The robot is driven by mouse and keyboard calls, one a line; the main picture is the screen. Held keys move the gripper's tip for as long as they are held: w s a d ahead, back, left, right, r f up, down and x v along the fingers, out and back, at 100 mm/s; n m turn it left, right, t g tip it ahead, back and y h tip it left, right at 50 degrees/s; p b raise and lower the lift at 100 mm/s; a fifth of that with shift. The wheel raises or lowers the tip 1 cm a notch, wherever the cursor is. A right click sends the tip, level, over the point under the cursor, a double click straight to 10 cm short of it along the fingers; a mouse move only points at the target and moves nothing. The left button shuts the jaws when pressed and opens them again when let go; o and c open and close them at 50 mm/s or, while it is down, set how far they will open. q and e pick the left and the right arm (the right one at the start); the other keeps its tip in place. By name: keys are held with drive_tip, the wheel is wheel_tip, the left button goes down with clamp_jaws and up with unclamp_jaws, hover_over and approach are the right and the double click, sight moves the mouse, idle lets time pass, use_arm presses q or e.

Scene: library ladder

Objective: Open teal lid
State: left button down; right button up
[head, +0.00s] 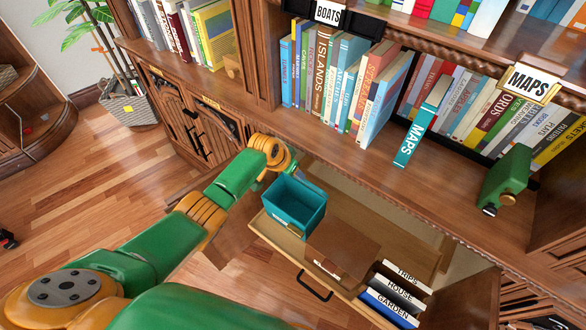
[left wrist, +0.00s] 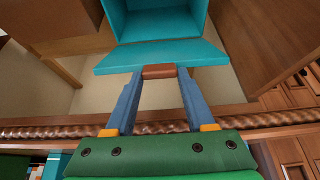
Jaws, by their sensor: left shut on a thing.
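The teal box (head: 290,208) sits at the left end of the pulled-out drawer, and I can see into its open top. In the left wrist view the box's open inside (left wrist: 152,24) shows at the top. The teal lid (left wrist: 190,55) stands out from its edge toward me, swung away from the opening. My left gripper (left wrist: 158,72) is shut on the small brown tab (left wrist: 160,71) at the lid's near edge. In the head view my left wrist is just behind the box, and the fingers are hidden. My right gripper is not in view.
The drawer (head: 425,262) also holds a brown panel (head: 342,248) and several labelled books (head: 393,294). A teal MAPS book (head: 421,122) leans on the shelf above, beside rows of books. A green object (head: 505,178) stands at the right of that shelf. A plant basket (head: 130,108) is at left.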

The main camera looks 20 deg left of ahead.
use_arm(q)
drive_tip(key=shift+w+d, duration=0.1)
drive_tip(key=shift+w, duration=0.1)
idle(0.6)
drive_tip(key=c, duration=0.6)
unclamp_jaws()
drive_tip(key=o, duration=0.4)
drive_tip(key=shift+s+r, duration=0.1)
drive_tip(key=shift+s, duration=0.1)
drive_tip(key=shift+c, duration=0.2)
